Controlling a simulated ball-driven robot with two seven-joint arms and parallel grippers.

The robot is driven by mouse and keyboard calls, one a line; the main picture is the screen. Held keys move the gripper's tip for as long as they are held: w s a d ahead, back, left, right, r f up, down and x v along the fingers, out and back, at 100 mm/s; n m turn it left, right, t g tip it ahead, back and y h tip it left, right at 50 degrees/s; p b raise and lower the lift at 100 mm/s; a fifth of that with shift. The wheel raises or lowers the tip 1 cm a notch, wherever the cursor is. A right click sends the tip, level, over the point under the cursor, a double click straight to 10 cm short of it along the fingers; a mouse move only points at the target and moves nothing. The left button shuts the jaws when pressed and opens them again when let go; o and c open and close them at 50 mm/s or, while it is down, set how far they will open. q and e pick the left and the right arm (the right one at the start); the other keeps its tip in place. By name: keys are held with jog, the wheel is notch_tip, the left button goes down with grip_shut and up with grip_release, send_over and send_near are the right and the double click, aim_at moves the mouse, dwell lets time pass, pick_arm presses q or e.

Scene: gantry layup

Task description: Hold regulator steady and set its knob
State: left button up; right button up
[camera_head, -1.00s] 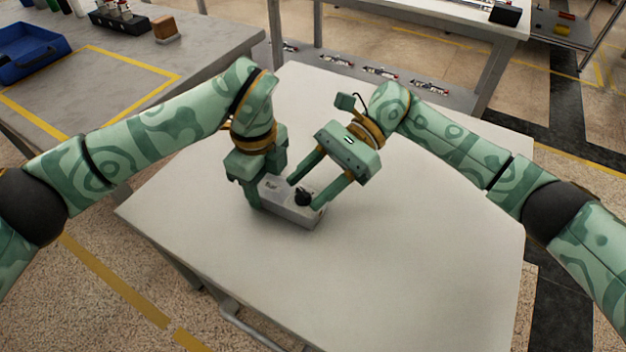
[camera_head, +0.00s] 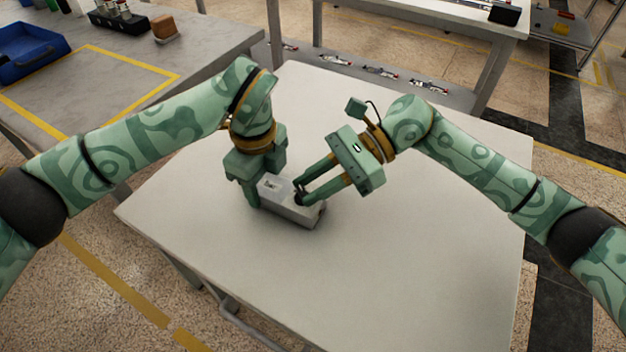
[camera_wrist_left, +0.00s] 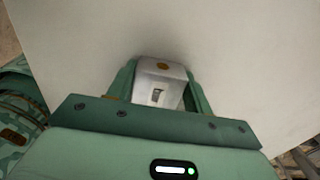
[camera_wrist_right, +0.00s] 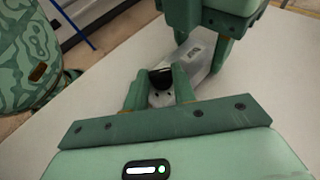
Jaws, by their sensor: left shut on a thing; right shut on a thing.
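The regulator is a grey box (camera_head: 290,213) lying on the pale table in the head view. It also shows in the left wrist view (camera_wrist_left: 160,72) and the right wrist view (camera_wrist_right: 199,54). My left gripper (camera_head: 263,195) is shut on the far-left end of the regulator, a finger on each side. The black knob (camera_wrist_right: 160,77) sits on top of the regulator's near-right end. My right gripper (camera_wrist_right: 160,92) is shut on the knob, with a finger on each side of it. The fingers partly hide the knob in the head view.
The pale table (camera_head: 400,250) is clear around the regulator. A grey bench with a blue tray (camera_head: 28,52) and a brown block (camera_head: 164,28) stands at the back left. Another white table (camera_head: 430,22) stands behind, with small parts on a lower shelf.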

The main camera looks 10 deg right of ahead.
jog(key=m+t, duration=0.3)
jog(key=s+m+t, duration=0.1)
jog(key=m+t, duration=0.2)
jog(key=t, duration=0.1)
jog(key=shift+s+f, duration=0.1)
jog(key=shift+s, duration=0.05)
jog(key=m+t, duration=0.1)
jog(key=m+t+h, duration=0.1)
jog(key=t, duration=0.1)
jog(key=m+t, duration=0.1)
jog(key=m, duration=0.1)
jog(key=shift+s+a+h, duration=0.3)
jog(key=shift+s+a, duration=0.05)
jog(key=shift+s, duration=0.05)
jog(key=shift+m+t, duration=0.5)
jog(key=shift+h, duration=0.4)
jog(key=shift+d, duration=0.1)
jog(key=o, duration=1)
jog(key=shift+w, duration=0.1)
jog(key=shift+t, duration=0.3)
jog(key=v, duration=0.7)
jog(key=shift+d, duration=0.2)
